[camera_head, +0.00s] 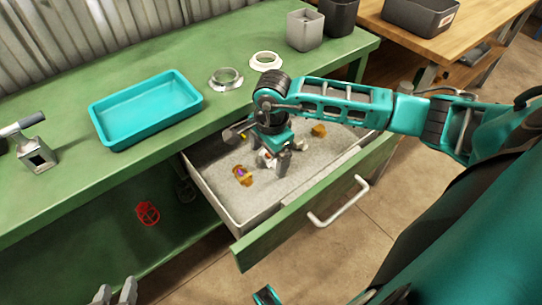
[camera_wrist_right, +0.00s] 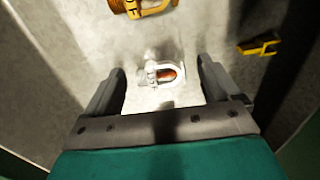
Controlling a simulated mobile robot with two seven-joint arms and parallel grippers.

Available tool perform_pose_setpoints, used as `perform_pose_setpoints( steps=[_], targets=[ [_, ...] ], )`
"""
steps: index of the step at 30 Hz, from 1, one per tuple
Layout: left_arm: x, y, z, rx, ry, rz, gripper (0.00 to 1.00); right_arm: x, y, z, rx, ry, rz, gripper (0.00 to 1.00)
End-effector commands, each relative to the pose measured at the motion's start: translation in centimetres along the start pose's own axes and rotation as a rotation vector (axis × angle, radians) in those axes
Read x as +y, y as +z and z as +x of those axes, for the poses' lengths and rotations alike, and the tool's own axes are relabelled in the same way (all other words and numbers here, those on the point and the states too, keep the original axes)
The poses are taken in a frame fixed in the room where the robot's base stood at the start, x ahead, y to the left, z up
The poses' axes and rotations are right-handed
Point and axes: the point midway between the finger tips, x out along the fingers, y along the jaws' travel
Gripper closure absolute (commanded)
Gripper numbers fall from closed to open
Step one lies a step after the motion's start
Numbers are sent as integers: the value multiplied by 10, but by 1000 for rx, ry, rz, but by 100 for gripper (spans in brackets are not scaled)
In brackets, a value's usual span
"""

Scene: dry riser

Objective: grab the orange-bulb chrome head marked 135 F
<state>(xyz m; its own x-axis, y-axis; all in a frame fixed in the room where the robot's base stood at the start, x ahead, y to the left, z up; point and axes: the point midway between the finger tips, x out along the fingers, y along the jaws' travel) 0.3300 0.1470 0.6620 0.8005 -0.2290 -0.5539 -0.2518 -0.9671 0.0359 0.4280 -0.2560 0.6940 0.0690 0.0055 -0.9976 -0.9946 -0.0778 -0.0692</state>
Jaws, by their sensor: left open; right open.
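A small chrome sprinkler head (camera_wrist_right: 165,74) with an orange-red bulb lies on its side on the grey drawer floor. In the right wrist view it sits between the two fingers of my right gripper (camera_wrist_right: 160,80), touching neither as far as I can see. No 135 F marking can be read. In the head view my right gripper (camera_head: 275,163) points down into the open drawer (camera_head: 220,200), open, and largely hides the chrome head. My left gripper (camera_head: 115,293) is open and empty at the bottom left, away from the bench.
A brass head (camera_head: 242,175) with a purple bulb lies left of my right gripper; another brass piece (camera_head: 319,130) lies behind it. The drawer front (camera_head: 300,207) and walls surround the gripper. On the bench stand a teal tray (camera_head: 147,108) and two ring-shaped pieces (camera_head: 226,78).

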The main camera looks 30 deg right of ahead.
Motion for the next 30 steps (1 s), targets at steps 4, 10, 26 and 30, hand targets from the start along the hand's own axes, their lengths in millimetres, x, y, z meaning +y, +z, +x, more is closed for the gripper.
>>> perform_pose_setpoints(
  steps=[4, 10, 26, 30],
  targets=[
    [-1, -2, 1, 4, -1, 5, 57, 0, 0, 0, 0, -1, 0, 11],
    [-2, -2, 0, 3, -1, 11, 57, 0, 0, 0, 0, -1, 0, 25],
    [-2, 1, -1, -3, 0, 11, 57, 0, 0, 0, 0, -1, 0, 76],
    [-2, 2, -1, -4, 0, 10, 57, 0, 0, -1, 0, -1, 0, 78]
  ],
)
